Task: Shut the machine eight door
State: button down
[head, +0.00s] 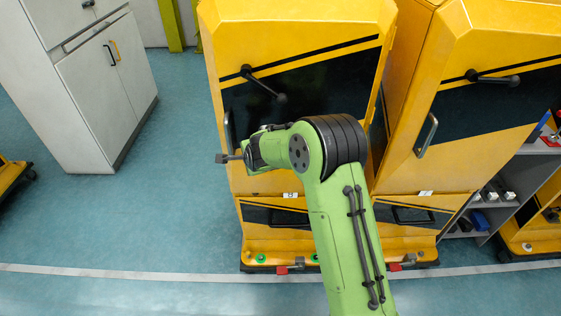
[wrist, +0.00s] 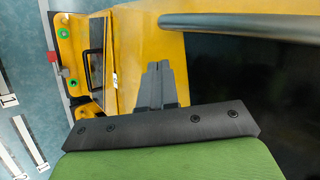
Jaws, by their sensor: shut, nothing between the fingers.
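The machine eight door (head: 300,70) is the yellow front with a black window on the left machine, above a small label (head: 290,195) that reads 8. It has a dark lever (head: 265,86) across its upper part and an upright grey handle (head: 228,130) at its left edge. I cannot tell whether the door sits fully flush. My gripper (head: 222,158) is at the door's lower left edge, just below the handle, pointing left. In the wrist view my gripper fingers (wrist: 160,85) are together and empty, and a grey handle bar (wrist: 240,25) crosses above them, apart from them.
A second yellow machine (head: 490,90) stands close on the right with its own handle and lever. A grey-white cabinet (head: 90,80) stands at the left. Open blue floor (head: 150,200) lies between. Grey shelves with small items (head: 490,200) are at the lower right.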

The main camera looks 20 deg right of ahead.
jog(key=s+d+r+n+g+h, duration=0.15)
jog(key=s+r+n, duration=0.25)
jog(key=s+r, duration=0.55)
jog(key=s+d+r+n, duration=0.25)
jog(key=s+r, duration=0.35)
jog(key=s, duration=0.6)
jog(key=s+d+n+g, duration=0.2)
jog(key=s+n, duration=0.8)
jog(key=s, duration=1)
jog(key=shift+s+d, duration=0.25)
jog(key=shift+d, duration=0.1)
jog(key=shift+y, duration=0.25)
